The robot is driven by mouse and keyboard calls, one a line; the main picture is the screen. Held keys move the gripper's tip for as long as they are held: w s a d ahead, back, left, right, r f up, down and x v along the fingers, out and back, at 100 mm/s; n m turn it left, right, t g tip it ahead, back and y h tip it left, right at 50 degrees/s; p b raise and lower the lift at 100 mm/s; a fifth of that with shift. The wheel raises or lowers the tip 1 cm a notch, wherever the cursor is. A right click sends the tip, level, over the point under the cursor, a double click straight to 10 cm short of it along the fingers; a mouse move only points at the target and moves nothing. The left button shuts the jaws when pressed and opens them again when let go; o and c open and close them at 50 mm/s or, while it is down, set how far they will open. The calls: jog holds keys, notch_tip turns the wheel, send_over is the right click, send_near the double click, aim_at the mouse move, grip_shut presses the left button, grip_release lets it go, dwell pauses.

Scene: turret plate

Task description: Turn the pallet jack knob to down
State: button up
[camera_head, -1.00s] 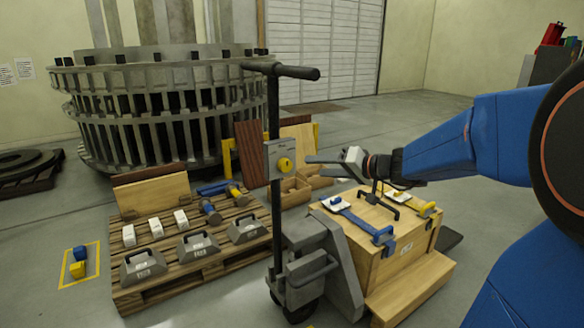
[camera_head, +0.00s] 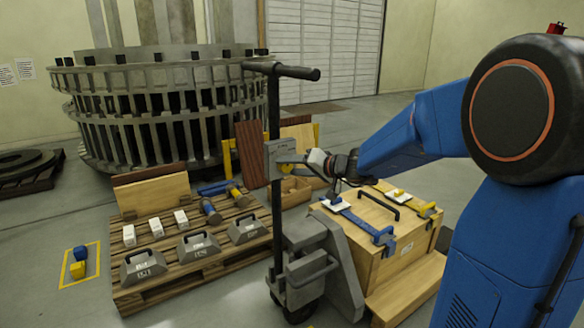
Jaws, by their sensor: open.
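The pallet jack (camera_head: 343,271) stands in the middle, with a dark upright post and a T-handle (camera_head: 281,70) on top. A grey control plate (camera_head: 283,147) is fixed to the post. I cannot tell whether the fingers touch the knob, and the knob's pointing direction is hidden.
A wooden crate (camera_head: 408,250) with blue and yellow tools on its lid sits on the jack's forks, under my arm. A pallet (camera_head: 190,262) with grey weights and white boxes lies at left. Blue and yellow pieces (camera_head: 79,262) lie in a yellow floor square.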

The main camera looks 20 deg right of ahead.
jog(key=c, duration=1)
jog(key=shift+c, duration=0.2)
jog(key=shift+m, duration=0.3)
jog(key=m+y, duration=0.2)
jog(key=m, duration=0.1)
jog(key=shift+d+f+t, duration=0.15)
jog(key=shift+f+t, duration=0.15)
jog(key=shift+f+m+t+y, duration=0.1)
jog(key=shift+m+t+y, duration=0.25)
jog(key=shift+m, duration=0.8)
jog(key=shift+f+m+t+y, duration=0.15)
jog(key=shift+m+y, duration=0.3)
jog(key=shift+m, duration=0.7)
jog(key=o, duration=1)
jog(key=shift+r, duration=0.1)
